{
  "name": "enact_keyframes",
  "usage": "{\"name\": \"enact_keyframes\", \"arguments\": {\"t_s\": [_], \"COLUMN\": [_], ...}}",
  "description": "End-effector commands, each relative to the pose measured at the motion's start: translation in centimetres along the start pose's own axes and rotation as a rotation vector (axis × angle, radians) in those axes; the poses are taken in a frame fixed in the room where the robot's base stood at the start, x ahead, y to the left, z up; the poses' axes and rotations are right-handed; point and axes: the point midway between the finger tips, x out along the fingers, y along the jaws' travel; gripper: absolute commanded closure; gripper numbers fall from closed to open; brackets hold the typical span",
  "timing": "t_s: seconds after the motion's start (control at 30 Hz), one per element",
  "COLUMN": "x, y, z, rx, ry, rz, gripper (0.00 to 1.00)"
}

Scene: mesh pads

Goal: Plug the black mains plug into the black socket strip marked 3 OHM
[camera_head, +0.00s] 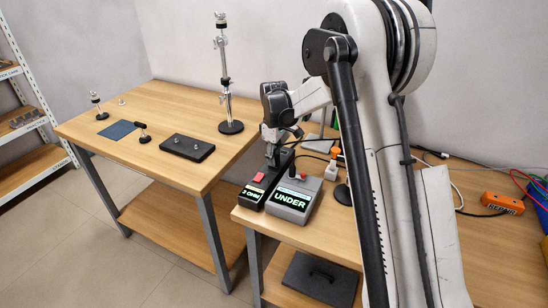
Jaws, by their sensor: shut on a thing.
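The black socket strip (251,196) marked 3 OHM lies on the nearer wooden bench, close to its left edge. It has a red switch near its front end and runs away from the camera. My gripper (273,153) is directly over the far part of the strip, pointing down. It is shut on a small dark thing that looks like the black mains plug. The plug is mostly hidden by the fingers and blends with the dark strip. I cannot tell whether its pins are in a socket or above it.
A grey box (291,207) reading UNDER stands just right of the strip. Behind it are an orange-and-white plug (334,163) and dark cables. An orange block (502,203) lies far right. The left table holds a chrome stand (230,127) and a black plate (187,148).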

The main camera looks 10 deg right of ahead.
Motion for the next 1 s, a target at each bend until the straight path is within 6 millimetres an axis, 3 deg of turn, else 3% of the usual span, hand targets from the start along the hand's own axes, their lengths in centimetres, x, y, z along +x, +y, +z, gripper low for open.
{"name": "enact_keyframes", "arguments": {"t_s": [0.2,0.23,0.4,0.77,1.0], "x": [0.6,0.5,0.5,-0.3,-4.4], "y": [0.0,0.0,0.0,0.0,0.0], "z": [0.0,0.0,0.0,0.0,0.0], "rx": [0.0,0.0,0.0,0.0,0.0], "ry": [0.0,0.0,0.0,0.0,0.0], "rz": [0.0,0.0,0.0,0.0,0.0], "gripper": [1.0,0.77,0.58,0.58,0.58]}}
